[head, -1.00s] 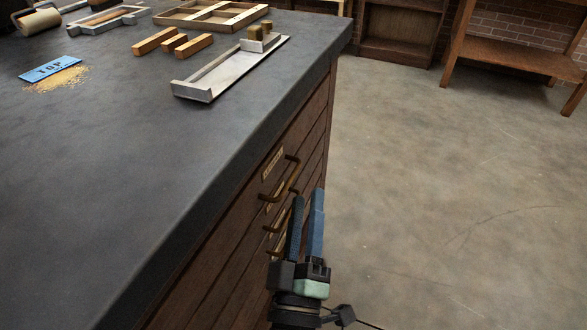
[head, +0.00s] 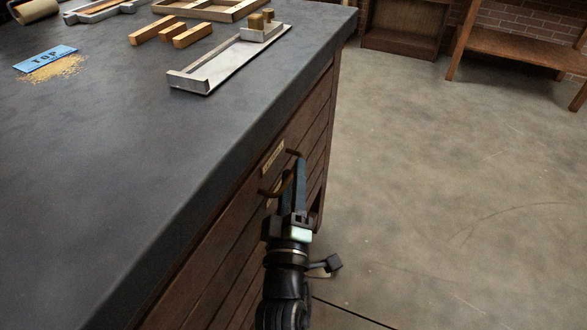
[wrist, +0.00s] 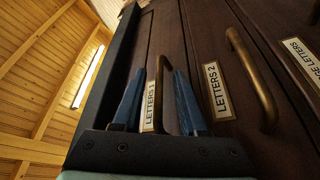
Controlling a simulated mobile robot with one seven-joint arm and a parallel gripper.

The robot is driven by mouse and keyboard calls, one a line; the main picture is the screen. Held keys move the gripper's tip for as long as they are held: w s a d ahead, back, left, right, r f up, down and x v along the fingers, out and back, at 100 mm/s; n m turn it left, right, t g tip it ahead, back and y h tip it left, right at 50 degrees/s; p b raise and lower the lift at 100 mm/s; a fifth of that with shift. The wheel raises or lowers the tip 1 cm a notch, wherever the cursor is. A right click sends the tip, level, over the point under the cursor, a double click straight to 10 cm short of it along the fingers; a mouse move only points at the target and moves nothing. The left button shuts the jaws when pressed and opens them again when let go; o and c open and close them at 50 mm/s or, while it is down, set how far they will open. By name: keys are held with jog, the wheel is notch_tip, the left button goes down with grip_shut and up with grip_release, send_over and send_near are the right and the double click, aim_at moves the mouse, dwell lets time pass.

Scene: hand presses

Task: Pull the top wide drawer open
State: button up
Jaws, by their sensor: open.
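The top wide drawer (head: 236,208) is a dark wood front just under the countertop and looks shut. Its pale label (head: 272,158) reads "LETTERS 1" in the wrist view (wrist: 150,105). Its brass bar handle (head: 268,193) is partly hidden behind my fingers in the head view. In the wrist view the handle (wrist: 164,75) stands between the two blue fingers. My gripper (head: 292,166) is open around the handle; it also shows in the wrist view (wrist: 160,75). I cannot tell whether either finger touches the bar.
A second drawer labelled "LETTERS 2" (wrist: 217,90) has its own brass handle (wrist: 252,75) close by. The dark countertop (head: 130,180) overhangs the fronts and carries a metal tray (head: 225,65) and wooden bars (head: 172,33). The floor (head: 450,200) to the right is clear.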

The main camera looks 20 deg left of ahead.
jog(key=shift+x, duration=0.95)
grip_shut()
dwell(0.8)
